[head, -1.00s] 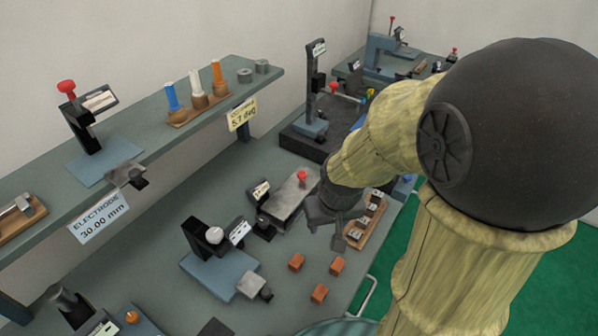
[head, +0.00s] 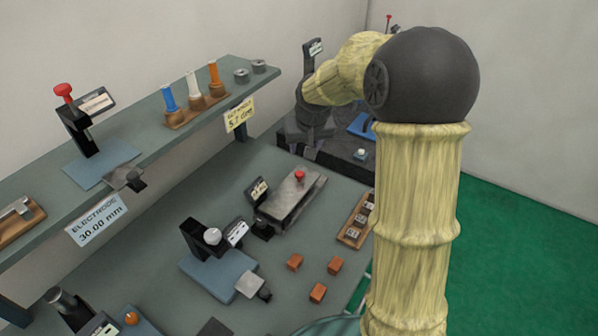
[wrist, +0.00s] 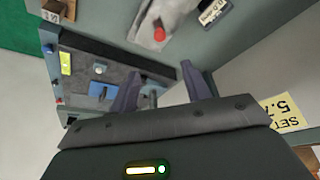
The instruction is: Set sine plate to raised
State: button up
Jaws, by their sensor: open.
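The grey metal plate with a red knob, which looks like the sine plate (head: 285,207), rests on the bench with a small label beside its left end. It also shows at the top of the wrist view (wrist: 150,22); I cannot tell its tilt for sure. My gripper (head: 310,135) is beyond the plate, over the dark block at the back of the bench, apart from the plate. In the wrist view my gripper (wrist: 160,88) has its two fingers spread, with a grey post showing between them.
The dark block (head: 342,165) carries a blue part and small fittings. A shelf (head: 150,140) with coloured pegs and a yellow "5.7 deg" sign (head: 240,114) runs along the left. A blue-based fixture (head: 215,272), orange blocks (head: 318,292) and a wooden rack (head: 352,232) stand nearby.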

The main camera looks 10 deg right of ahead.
aim_at(300, 174)
jog(key=p+x, duration=0.2)
jog(key=x, duration=1.5)
jog(key=shift+f, duration=0.2)
